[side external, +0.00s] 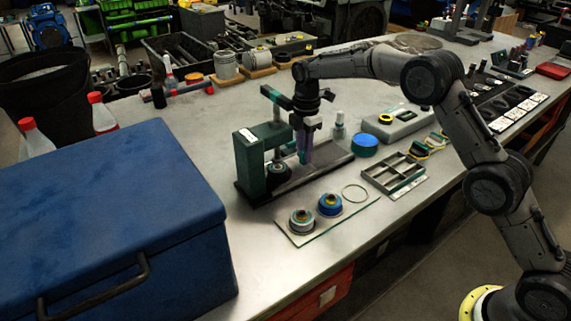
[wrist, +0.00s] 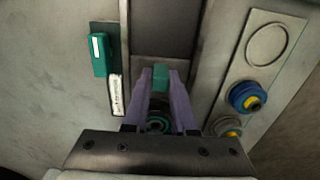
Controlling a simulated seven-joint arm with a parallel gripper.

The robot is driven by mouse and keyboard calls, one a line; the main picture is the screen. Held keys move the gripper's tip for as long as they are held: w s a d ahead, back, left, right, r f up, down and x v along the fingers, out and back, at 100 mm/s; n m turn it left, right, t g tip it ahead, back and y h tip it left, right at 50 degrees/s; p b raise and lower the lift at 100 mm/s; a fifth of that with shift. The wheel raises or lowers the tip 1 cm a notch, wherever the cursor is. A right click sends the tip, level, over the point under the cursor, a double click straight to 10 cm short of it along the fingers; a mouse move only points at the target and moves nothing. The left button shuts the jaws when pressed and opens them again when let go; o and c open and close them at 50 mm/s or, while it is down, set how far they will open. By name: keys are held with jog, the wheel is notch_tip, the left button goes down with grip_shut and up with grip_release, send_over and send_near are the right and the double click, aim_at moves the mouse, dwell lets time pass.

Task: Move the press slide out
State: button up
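The green press (side external: 249,167) stands on the bench, with a dark rail bed (side external: 332,158) running out to its right. The press slide (side external: 279,173) is a dark round-topped carriage under the press head, at the left end of the bed. Its teal handle (wrist: 160,76) stands up between my purple fingertips in the wrist view. My gripper (side external: 304,158) points down over the bed, just right of the slide. The fingers flank the handle closely on both sides and look shut on it. In the wrist view the slide's round part (wrist: 158,124) shows partly between the fingers.
A plate (side external: 318,222) with blue and white round parts and a ring lies in front of the bed. A divided tray (side external: 392,174) and a blue round lid (side external: 364,145) are to the right. A blue case (side external: 110,215) fills the left. The bed's right stretch looks clear.

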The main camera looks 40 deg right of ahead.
grip_shut()
jog(key=shift+d, duration=0.1)
jog(key=shift+d, duration=2.25)
jog(key=shift+d, duration=2.3)
jog(key=shift+d, duration=1.8)
jog(key=o, duration=0.6)
grip_release()
jog(key=shift+a, duration=0.1)
